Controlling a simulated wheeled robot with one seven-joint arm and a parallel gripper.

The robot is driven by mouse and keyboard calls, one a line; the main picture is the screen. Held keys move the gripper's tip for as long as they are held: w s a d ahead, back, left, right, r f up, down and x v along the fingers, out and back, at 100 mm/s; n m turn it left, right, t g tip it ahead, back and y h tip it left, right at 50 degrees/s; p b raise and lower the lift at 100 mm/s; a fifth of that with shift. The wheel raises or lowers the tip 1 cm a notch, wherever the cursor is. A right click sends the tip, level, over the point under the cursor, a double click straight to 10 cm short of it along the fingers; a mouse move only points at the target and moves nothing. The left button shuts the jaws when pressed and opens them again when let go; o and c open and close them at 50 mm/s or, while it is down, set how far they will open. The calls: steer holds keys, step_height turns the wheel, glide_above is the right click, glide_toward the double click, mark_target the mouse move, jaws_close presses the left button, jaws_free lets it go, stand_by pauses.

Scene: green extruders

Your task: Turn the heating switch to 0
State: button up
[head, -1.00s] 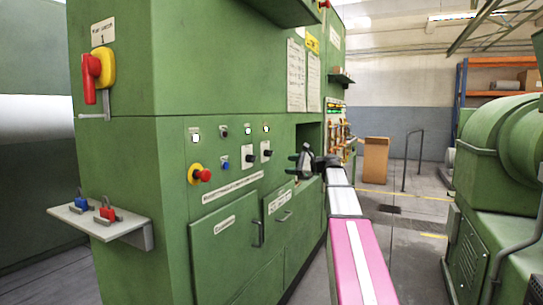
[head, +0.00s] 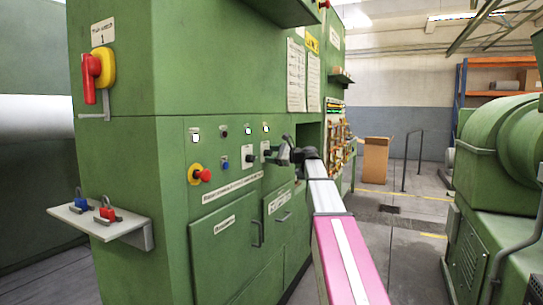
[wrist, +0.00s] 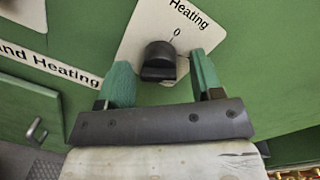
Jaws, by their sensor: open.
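The heating switch is a black rotary knob (wrist: 159,55) on a white plate (wrist: 137,42) marked "Heating", with a 0 above the knob. I cannot tell for sure where the knob points. In the head view the heating switch plate (head: 265,146) is the right one of two knob plates, partly behind my gripper (head: 277,152). In the wrist view my gripper (wrist: 161,76) is open, with one green finger on each side of the knob. I see a gap between each finger and the knob, so it is not gripped.
A second black knob (head: 249,157) is just left of the heating switch. A red emergency button (head: 203,175) on yellow and a blue button (head: 225,165) are further left. Cabinet doors (head: 227,245) with handles are below. A green machine (head: 500,190) stands right of the aisle.

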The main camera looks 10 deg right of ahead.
steer(key=shift+w+a, duration=0.1)
steer(key=shift+a, duration=0.05)
steer(key=c, duration=0.9)
steer(key=shift+n, duration=0.3)
steer(key=n, duration=0.5)
steer(key=shift+r, duration=0.15)
steer(key=n, duration=0.5)
steer(key=shift+n+h, duration=0.4)
